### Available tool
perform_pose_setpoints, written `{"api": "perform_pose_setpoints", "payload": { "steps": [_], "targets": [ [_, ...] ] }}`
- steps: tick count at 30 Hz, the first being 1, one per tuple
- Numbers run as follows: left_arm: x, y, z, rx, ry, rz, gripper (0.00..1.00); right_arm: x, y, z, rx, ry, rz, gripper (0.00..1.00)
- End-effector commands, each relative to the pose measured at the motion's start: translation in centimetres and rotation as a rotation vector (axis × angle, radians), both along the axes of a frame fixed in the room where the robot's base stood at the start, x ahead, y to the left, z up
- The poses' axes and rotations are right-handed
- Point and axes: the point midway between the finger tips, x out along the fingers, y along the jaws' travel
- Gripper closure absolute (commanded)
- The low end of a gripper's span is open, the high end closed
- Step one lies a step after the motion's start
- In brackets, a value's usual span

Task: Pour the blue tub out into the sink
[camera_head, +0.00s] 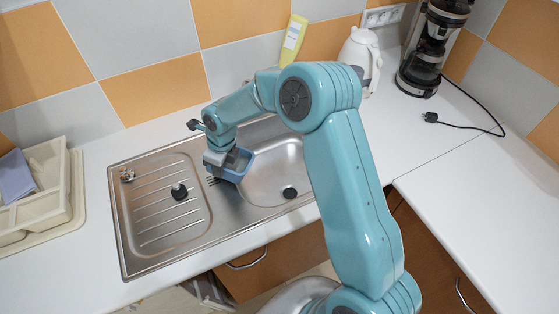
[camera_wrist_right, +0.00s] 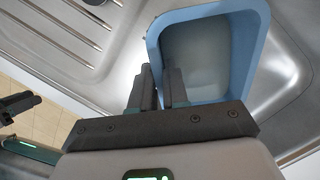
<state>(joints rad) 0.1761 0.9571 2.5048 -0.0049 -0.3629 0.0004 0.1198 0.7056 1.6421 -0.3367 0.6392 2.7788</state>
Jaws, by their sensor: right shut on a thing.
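The blue tub (camera_head: 245,160) is held over the steel sink (camera_head: 160,252), at the left edge of its basin (camera_head: 275,178). My right gripper (camera_head: 222,160) is shut on the tub's rim. In the right wrist view the tub (camera_wrist_right: 254,45) shows its open mouth, with its near wall between the fingers of my right gripper (camera_wrist_right: 158,88). Its inside looks smooth grey-blue; I cannot tell what it holds or exactly how far it is tilted. My right arm hides the right part of the basin.
A ribbed drainboard (camera_head: 160,215) with a black plug (camera_head: 179,191) lies left of the basin. A cream dish rack (camera_head: 50,185) stands at the far left. A yellow bottle (camera_head: 293,42), white kettle (camera_head: 362,55) and coffee maker (camera_head: 428,50) stand behind. The right counter is mostly clear.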

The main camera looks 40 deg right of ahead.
Motion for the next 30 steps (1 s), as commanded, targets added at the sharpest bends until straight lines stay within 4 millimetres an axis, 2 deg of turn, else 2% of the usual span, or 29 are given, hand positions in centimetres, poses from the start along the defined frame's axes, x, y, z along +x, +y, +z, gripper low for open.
{"api": "perform_pose_setpoints", "payload": {
  "steps": [7, 12, 23, 30],
  "targets": [
    [0.0, 0.0, 0.2, 0.000, 0.000, 0.000, 0.57, -0.9, -1.7, 0.3, 0.106, -0.071, -0.008, 1.00],
    [0.0, 0.0, -1.3, 0.000, 0.000, 0.000, 0.57, -1.5, -2.7, -0.1, 0.170, -0.115, -0.007, 1.00],
    [0.0, 0.0, -3.9, 0.000, 0.000, 0.000, 0.57, -1.7, -3.1, -0.1, 0.208, -0.138, -0.004, 1.00],
    [0.0, 0.0, -3.6, 0.000, 0.000, 0.000, 0.57, -1.8, -3.1, 0.3, 0.210, -0.137, -0.002, 1.00]
  ]
}}
